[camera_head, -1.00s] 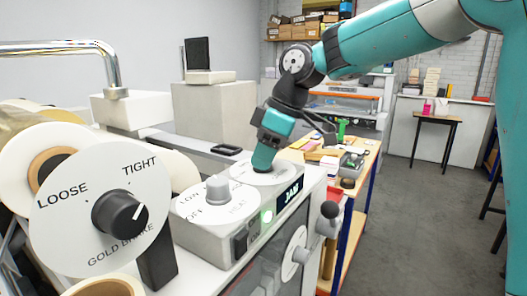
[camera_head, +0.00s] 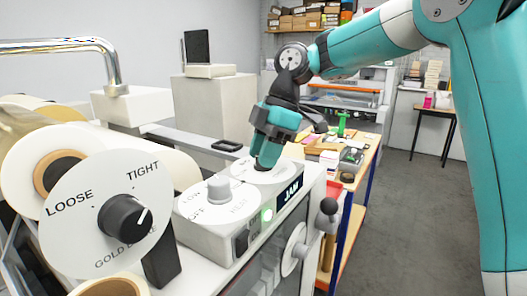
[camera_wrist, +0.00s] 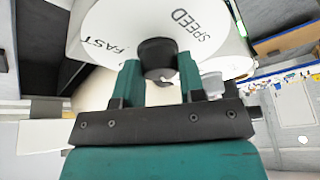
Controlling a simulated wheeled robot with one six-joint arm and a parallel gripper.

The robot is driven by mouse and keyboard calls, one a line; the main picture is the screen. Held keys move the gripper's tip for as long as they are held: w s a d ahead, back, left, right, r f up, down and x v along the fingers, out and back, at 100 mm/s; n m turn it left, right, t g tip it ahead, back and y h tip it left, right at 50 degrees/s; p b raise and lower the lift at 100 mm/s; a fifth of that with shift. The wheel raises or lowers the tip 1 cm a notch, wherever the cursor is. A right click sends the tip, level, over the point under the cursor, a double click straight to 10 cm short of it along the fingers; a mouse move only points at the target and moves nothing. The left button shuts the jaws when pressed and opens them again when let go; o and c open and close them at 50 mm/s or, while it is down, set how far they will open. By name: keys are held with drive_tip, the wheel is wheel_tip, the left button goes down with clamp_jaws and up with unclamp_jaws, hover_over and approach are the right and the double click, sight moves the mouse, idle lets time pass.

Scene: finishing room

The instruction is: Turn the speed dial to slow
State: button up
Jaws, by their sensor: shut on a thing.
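The speed dial has a dark round knob (camera_wrist: 157,52) on a white plate (camera_wrist: 110,25) lettered SPEED and FAST in the wrist view. The word SLOW is not visible there, and I cannot read where the knob's pointer points. My gripper (camera_wrist: 158,80) has one teal finger on each side of the knob and is shut on it. In the head view my gripper (camera_head: 263,160) reaches down onto the dial plate (camera_head: 282,175) on top of the machine, hiding most of the knob.
A grey heat knob (camera_head: 219,188) stands just left of the speed dial. A lit JAM display (camera_head: 292,193) and a green light (camera_head: 267,215) are on the front. A gold brake dial (camera_head: 125,215) is nearer, at left. A cluttered bench (camera_head: 366,165) stands behind.

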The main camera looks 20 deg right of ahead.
drive_tip(key=shift+s+f, duration=0.1)
drive_tip(key=o, duration=0.9)
drive_tip(key=shift+a, duration=0.1)
drive_tip(key=shift+r, duration=0.4)
drive_tip(key=p+v, duration=0.6)
drive_tip(key=v, duration=0.5)
drive_tip(key=shift+d, duration=0.2)
drive_tip(key=shift+r, duration=0.15)
